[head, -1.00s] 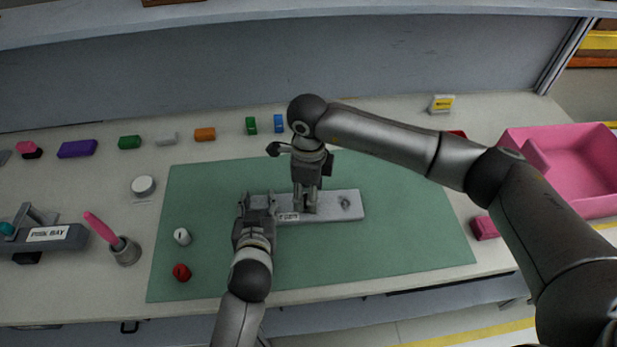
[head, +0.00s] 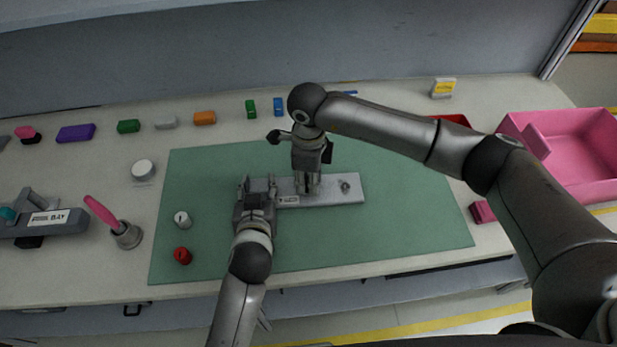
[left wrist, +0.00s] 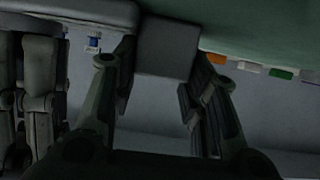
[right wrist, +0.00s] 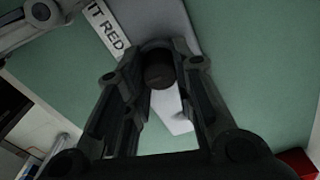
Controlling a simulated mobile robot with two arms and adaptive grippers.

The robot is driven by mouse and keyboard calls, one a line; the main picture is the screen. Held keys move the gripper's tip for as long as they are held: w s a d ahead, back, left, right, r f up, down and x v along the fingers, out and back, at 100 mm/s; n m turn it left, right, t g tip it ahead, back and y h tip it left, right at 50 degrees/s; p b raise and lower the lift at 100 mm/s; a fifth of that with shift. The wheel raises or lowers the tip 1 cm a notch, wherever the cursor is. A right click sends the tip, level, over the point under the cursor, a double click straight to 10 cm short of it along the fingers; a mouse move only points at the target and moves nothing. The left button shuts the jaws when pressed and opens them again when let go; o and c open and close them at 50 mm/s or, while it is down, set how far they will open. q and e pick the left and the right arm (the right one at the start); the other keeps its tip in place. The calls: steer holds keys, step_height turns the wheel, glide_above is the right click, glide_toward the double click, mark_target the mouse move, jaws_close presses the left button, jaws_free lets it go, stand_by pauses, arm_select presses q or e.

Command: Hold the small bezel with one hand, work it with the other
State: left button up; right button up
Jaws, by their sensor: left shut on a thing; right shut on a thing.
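The small bezel (head: 330,198) is a light grey flat bar on the green mat, with a white label near its left part and a small round fitting near its right end. My left gripper (head: 258,184) is shut on the bezel's left end; the grey end also shows between its fingers in the left wrist view (left wrist: 167,48). My right gripper (head: 307,190) points down over the bezel's middle. In the right wrist view its fingers are around a dark round knob (right wrist: 160,76) on the bezel, beside a label (right wrist: 106,30) ending in "IT RED". The fingers partly hide the knob.
A white cap (head: 182,219) and a red cap (head: 182,256) stand on the green mat (head: 400,220) at left. A pink-handled tool in a cup (head: 127,236) is left of the mat. Several coloured blocks line the back. A pink bin (head: 580,150) stands at right. The mat's front is clear.

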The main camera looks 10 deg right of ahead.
mark_target(308, 181)
arm_select(q)
steer(key=shift+f, duration=0.1)
arm_select(e)
steer(key=shift+r, duration=0.1)
steer(key=shift+r, duration=3)
arm_select(q)
steer(key=o, duration=1.4)
steer(key=shift+o, duration=0.2)
steer(key=shift+s, duration=0.1)
steer(key=v, duration=0.7)
steer(key=shift+s, duration=0.15)
